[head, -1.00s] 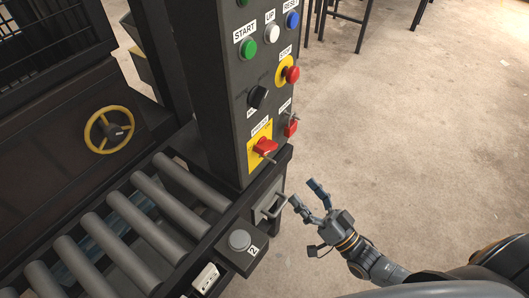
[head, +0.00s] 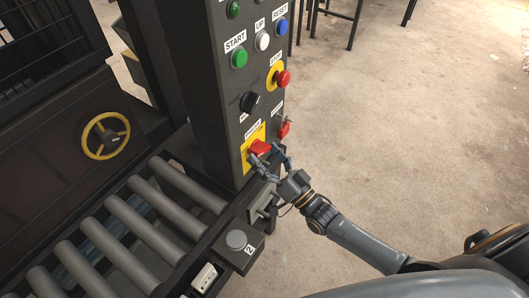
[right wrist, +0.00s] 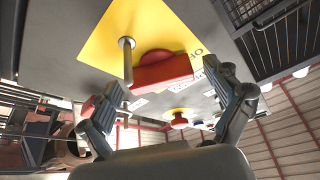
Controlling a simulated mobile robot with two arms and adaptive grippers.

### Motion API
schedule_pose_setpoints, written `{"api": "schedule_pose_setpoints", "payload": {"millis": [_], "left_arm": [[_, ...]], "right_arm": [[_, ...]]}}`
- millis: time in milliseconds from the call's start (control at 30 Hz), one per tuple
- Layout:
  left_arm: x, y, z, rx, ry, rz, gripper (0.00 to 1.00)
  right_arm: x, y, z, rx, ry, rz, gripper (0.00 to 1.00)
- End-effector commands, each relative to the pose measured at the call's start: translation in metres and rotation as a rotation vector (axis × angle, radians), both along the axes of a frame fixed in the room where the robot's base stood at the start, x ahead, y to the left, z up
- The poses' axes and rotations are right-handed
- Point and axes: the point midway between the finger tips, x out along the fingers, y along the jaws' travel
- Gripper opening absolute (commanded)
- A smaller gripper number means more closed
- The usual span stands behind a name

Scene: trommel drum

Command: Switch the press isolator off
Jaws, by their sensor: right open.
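The press isolator is a red rotary handle (head: 260,147) on a yellow plate (head: 246,157) low on the dark control column. My right gripper (head: 264,155) is open in front of it, with a fingertip on each side of the handle in the head view. In the right wrist view the red handle (right wrist: 160,69) lies ahead between the open fingers (right wrist: 162,84). A metal pin (right wrist: 127,58) stands out from the yellow plate (right wrist: 105,42) beside the handle. I cannot tell whether a finger touches the handle. My left gripper is out of view.
Above are a black knob (head: 249,102), a red stop button (head: 282,78) and a green start button (head: 239,57). Another red switch (head: 284,128) sits to the right. A roller conveyor (head: 140,215) lies at left, and the floor at right is open.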

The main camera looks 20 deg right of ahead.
Motion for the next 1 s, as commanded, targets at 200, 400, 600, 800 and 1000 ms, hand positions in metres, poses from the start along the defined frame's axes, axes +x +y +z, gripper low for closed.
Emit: {"api": "schedule_pose_setpoints", "payload": {"millis": [200,400,600,800,1000], "left_arm": [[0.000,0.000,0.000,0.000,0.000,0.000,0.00],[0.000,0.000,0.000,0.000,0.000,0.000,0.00],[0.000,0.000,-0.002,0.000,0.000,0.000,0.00],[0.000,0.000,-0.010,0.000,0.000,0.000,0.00],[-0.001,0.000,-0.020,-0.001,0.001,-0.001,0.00]], "right_arm": [[0.000,0.000,0.000,0.001,-0.001,0.000,0.68],[0.000,0.000,0.000,0.001,-0.001,0.000,0.36],[0.000,-0.001,-0.001,-0.014,-0.012,0.000,0.36],[0.000,-0.001,-0.002,-0.080,-0.065,0.000,0.36],[0.001,-0.002,-0.002,-0.188,-0.149,-0.001,0.36]]}}
